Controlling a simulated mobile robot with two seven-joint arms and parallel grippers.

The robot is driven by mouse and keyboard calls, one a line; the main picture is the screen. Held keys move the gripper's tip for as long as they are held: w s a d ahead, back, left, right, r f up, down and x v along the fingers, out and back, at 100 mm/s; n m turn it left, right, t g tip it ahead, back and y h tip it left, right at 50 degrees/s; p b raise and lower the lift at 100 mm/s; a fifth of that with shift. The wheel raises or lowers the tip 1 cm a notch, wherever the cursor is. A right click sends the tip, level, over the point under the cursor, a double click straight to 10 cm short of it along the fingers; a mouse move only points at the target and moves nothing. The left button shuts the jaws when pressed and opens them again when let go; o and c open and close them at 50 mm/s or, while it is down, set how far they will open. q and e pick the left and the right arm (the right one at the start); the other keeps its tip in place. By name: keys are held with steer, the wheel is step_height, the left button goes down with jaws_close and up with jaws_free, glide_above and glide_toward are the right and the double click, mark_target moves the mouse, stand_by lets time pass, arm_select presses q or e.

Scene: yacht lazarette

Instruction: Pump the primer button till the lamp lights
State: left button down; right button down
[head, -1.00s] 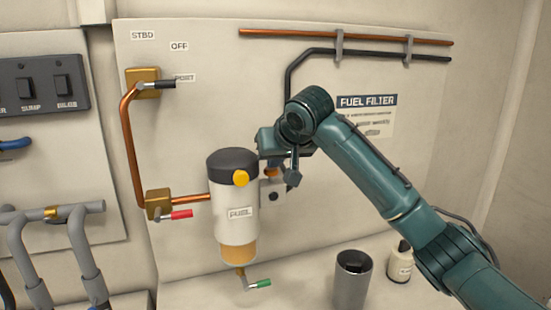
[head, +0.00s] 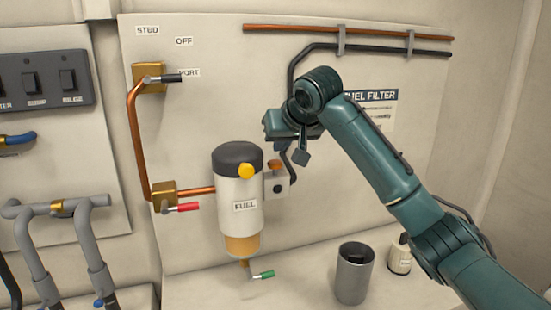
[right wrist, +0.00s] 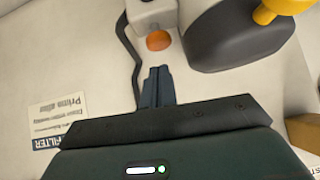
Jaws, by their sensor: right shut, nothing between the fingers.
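The fuel filter (head: 238,205) is a white cylinder with a dark head and an amber bowl. A small grey block (head: 270,184) at its right carries an orange domed button (head: 275,166) on top and a dark round spot, perhaps the lamp, on its front; no glow shows there. A yellow knob (head: 246,171) sits on the filter head. My right gripper (head: 282,147) is shut and empty, pointing down above the orange button with a gap. In the right wrist view the closed fingers (right wrist: 158,72) point at the orange button (right wrist: 159,40). My left gripper is out of view.
Valves with black (head: 168,78) and red (head: 183,207) levers are at the left, and a green-handled drain (head: 262,274) is below the filter. A grey cup (head: 353,275) and a small bottle (head: 400,257) stand on the ledge. Pipes run along the upper wall.

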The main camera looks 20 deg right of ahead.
arm_select(q)
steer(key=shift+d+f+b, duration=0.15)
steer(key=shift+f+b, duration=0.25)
steer(key=shift+b, duration=0.55)
arm_select(e)
steer(key=v, duration=1)
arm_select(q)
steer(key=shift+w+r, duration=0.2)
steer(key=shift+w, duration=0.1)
arm_select(e)
steer(key=shift+r, duration=0.1)
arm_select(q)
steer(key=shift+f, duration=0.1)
arm_select(e)
steer(key=shift+a, duration=0.1)
arm_select(q)
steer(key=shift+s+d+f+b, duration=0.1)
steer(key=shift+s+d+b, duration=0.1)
steer(key=shift+b, duration=0.2)
arm_select(e)
steer(key=shift+w+a+r+n+g+h, duration=0.2)
steer(key=shift+a+r+h, duration=0.1)
steer(key=shift+a+r, duration=0.2)
steer(key=shift+w+a+r+n+g+h, duration=0.15)
steer(key=shift+a+r+h, duration=0.15)
steer(key=shift+a+r, duration=0.2)
